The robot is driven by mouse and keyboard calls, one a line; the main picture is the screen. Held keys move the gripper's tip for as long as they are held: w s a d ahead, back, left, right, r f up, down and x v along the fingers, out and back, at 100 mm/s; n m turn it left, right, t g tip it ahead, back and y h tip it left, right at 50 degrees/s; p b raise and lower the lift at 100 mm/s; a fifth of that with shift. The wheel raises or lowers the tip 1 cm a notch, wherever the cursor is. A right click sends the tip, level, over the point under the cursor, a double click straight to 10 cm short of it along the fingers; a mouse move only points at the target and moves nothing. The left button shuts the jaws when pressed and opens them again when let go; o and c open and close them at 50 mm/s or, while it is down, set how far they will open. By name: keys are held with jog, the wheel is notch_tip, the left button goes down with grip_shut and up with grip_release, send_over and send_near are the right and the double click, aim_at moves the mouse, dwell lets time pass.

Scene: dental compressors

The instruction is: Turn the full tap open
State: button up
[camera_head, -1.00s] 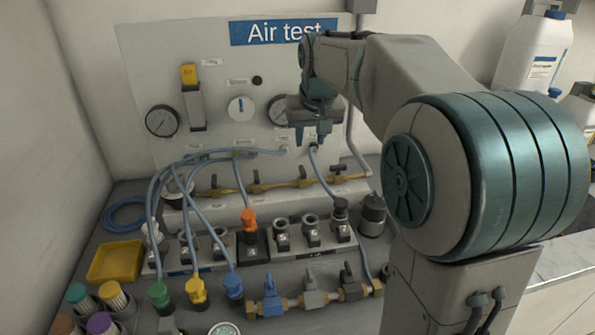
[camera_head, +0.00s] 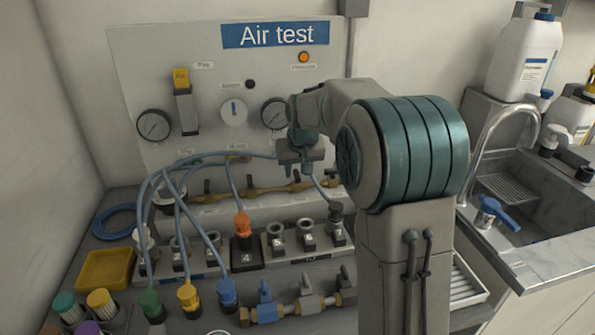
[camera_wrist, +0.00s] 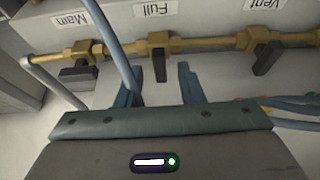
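The Full tap (camera_wrist: 159,64) is in the wrist view under the label "Full" (camera_wrist: 154,13). Its dark lever points down, across the brass pipe (camera_wrist: 210,43). My gripper (camera_wrist: 158,82) is open, with the lever framed between its two blue-grey fingertips; I see no contact. A blue hose (camera_wrist: 108,40) crosses in front of the pipe, close by the left finger. In the head view my gripper (camera_head: 302,165) hangs in front of the panel, above the brass pipe, and hides part of it.
Several blue hoses (camera_head: 150,200) arch at the left. The orange-topped plug (camera_head: 242,224) and sockets stand below.

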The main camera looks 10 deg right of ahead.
jog(key=shift+w+f, duration=0.1)
jog(key=shift+f, duration=0.15)
grip_shut()
